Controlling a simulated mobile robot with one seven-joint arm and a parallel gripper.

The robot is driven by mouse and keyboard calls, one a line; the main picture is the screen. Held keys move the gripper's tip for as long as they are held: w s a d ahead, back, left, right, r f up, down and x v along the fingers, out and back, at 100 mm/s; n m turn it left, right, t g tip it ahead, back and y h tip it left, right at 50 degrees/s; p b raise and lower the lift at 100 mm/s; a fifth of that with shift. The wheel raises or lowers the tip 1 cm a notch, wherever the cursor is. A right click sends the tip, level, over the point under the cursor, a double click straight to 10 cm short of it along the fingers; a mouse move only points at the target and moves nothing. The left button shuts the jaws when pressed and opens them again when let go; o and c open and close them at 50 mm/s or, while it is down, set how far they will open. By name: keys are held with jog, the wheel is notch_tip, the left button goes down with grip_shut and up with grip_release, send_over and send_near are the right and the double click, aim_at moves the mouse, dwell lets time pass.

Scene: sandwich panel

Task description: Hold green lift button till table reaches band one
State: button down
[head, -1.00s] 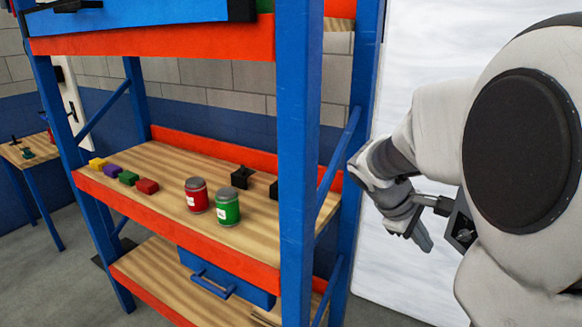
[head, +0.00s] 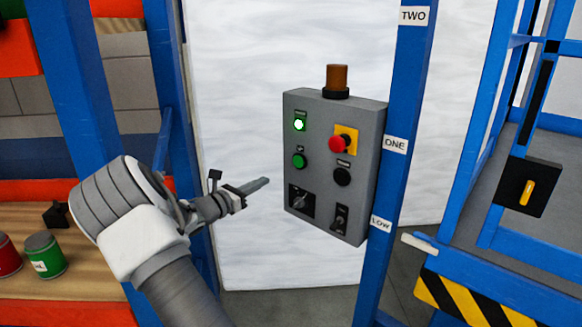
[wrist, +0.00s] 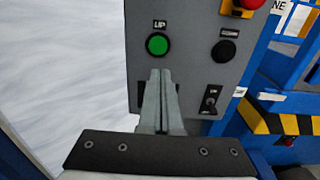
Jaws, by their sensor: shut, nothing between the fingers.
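The green UP button (head: 299,160) is on the left side of a grey control panel (head: 325,222). It also shows in the wrist view (wrist: 158,45). My gripper (head: 264,183) is shut and empty, pointing at the panel from the left. In the wrist view its fingertips (wrist: 160,73) appear just below the green button; the head view shows a gap to the panel. The blue lift table (head: 500,272) is at the right, its white pointer (head: 420,243) near the LOW label (head: 381,224). The band ONE label (head: 395,144) is higher on the post.
The panel also has a lit green lamp (head: 299,123), a red stop button (head: 338,144), a black button (head: 342,176), a rotary switch (head: 300,201) and a toggle (head: 340,218). An amber beacon (head: 336,78) tops it. Shelving with cans (head: 46,256) stands left.

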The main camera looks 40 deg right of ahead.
aim_at(298, 162)
jog(key=shift+w, duration=0.1)
jog(key=d, duration=0.4)
jog(key=w+d, duration=0.1)
jog(key=d, duration=0.9)
jog(key=shift+w+p, duration=0.2)
jog(key=shift+p, duration=0.1)
